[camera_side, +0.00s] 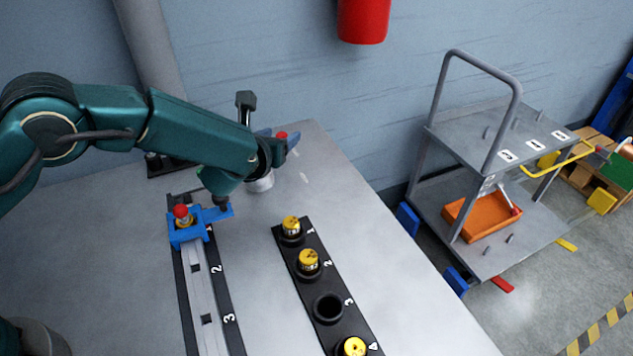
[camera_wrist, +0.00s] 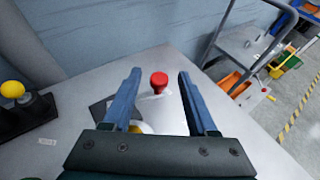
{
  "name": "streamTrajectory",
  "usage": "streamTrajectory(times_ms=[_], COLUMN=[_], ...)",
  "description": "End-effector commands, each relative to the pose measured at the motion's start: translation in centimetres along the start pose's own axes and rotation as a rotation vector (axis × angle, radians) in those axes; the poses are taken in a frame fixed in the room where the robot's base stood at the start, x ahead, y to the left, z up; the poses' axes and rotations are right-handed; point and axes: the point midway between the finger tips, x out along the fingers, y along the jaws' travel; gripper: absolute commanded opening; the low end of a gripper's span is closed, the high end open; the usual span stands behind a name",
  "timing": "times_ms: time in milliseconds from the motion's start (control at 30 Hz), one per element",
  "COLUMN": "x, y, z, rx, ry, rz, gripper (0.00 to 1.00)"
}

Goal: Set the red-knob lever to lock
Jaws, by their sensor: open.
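The red knob (camera_side: 282,135) shows at the far part of the table in the side view, by the blue fingers of my gripper (camera_side: 278,139). In the wrist view the red knob (camera_wrist: 159,82) stands between the two fingertips of my gripper (camera_wrist: 160,83), with clear space on both sides. The fingers are apart and hold nothing. Below the knob is a pale, smooth body (camera_wrist: 168,115), partly hidden by my gripper. The lever's arm and any lock marking cannot be made out.
A blue carriage (camera_side: 187,236) with another red top sits on a numbered rail. A yellow knob (camera_wrist: 12,89) stands at left. A grey cart (camera_side: 480,130) is off the table, right.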

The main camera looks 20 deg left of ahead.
Motion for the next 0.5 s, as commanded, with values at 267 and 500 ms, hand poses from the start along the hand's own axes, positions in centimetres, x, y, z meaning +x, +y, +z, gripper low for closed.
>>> streamTrajectory(times_ms=[267,500], x=[0.23,0.21], y=[0.05,0.04], z=[-0.03,-0.01], rx=[0.001,0.001], ry=[0.0,0.0], rz=[0.001,0.0], gripper=[0.58,0.0])
